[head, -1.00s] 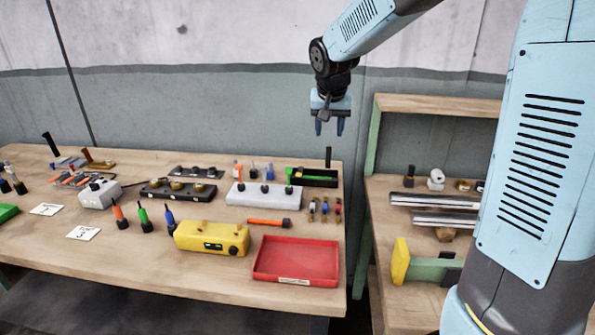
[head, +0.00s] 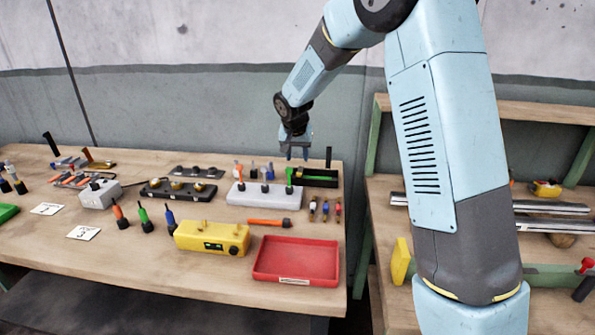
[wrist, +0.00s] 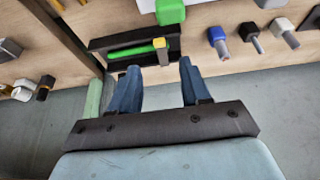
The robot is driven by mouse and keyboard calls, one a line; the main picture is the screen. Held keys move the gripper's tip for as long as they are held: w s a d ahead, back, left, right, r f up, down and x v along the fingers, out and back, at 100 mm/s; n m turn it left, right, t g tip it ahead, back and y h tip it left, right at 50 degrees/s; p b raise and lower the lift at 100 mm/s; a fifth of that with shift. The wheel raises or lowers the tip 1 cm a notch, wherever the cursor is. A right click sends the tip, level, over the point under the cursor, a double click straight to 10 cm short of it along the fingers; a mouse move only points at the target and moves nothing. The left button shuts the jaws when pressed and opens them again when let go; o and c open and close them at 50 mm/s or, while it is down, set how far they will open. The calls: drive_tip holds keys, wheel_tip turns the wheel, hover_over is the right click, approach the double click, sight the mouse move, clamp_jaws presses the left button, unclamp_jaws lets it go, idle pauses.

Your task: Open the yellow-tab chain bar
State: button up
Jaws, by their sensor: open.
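My gripper (head: 297,154) is open and empty, pointing down above the back right of the left bench. In the wrist view its two blue fingers (wrist: 158,68) are apart. Just beyond them is a black tray (wrist: 98,45) with a green bar (wrist: 130,52) in it. A small yellow tab (wrist: 159,43) on a short stem stands at the bar's end, lined up between the fingertips but not visibly touched. The same black tray (head: 333,183) shows in the head view below my gripper. I cannot tell for sure whether this is the chain bar.
A dark upright post (head: 328,157) stands at the black tray. A white block (head: 265,201) with upright pegs is left of the tray. A yellow box (head: 212,238) and a red tray (head: 296,262) are nearer the front. A second bench (head: 382,215) stands to the right.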

sight(298, 173)
drive_tip(key=x, duration=0.8)
drive_tip(key=shift+w+d+f, duration=0.1)
drive_tip(key=shift+f, duration=0.15)
clamp_jaws()
idle(0.4)
